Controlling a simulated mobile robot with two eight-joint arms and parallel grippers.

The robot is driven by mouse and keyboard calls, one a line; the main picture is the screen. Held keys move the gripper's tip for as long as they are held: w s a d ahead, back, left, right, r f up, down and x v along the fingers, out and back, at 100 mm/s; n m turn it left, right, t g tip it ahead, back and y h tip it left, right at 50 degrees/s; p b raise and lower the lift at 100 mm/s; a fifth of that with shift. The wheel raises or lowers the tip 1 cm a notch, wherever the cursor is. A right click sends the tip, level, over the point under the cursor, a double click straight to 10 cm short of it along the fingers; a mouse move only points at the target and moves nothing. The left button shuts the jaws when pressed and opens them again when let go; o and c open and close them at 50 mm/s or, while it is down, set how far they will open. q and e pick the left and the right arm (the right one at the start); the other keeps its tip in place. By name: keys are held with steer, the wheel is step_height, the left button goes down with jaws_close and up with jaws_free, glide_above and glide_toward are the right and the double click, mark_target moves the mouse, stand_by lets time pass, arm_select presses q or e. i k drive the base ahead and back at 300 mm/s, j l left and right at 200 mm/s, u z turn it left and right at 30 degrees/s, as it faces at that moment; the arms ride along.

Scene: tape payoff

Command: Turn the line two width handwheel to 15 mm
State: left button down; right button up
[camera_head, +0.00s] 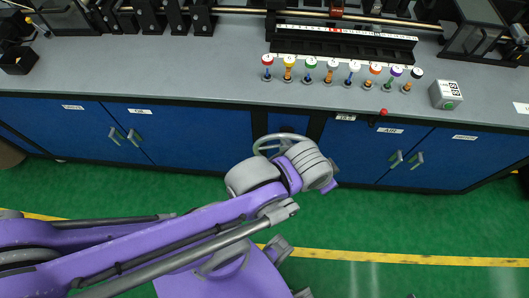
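A grey-green handwheel (262,149) is on the front of the blue cabinets, just below the bench edge. Its rim shows at the upper left of my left arm's wrist, which covers its lower right part. Whether anything of mine touches the wheel cannot be seen. My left arm comes in from the left, with its rounded grey and purple wrist in front of the wheel. The fingers of my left gripper are hidden by the wrist. No fingers of my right gripper show. A white scale (345,32) with a red mark runs along the bench's back; its numbers are too small to read.
A row of coloured-top knobs (332,70) stands on the grey bench (150,70). A small grey box with a green button (446,95) and a red knob (383,112) are to the right. Blue cabinet doors (195,137) have protruding handles. The green floor is clear at right.

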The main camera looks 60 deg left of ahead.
mark_target(285, 143)
steer(key=u, duration=1.85)
steer(key=k+j, duration=0.05)
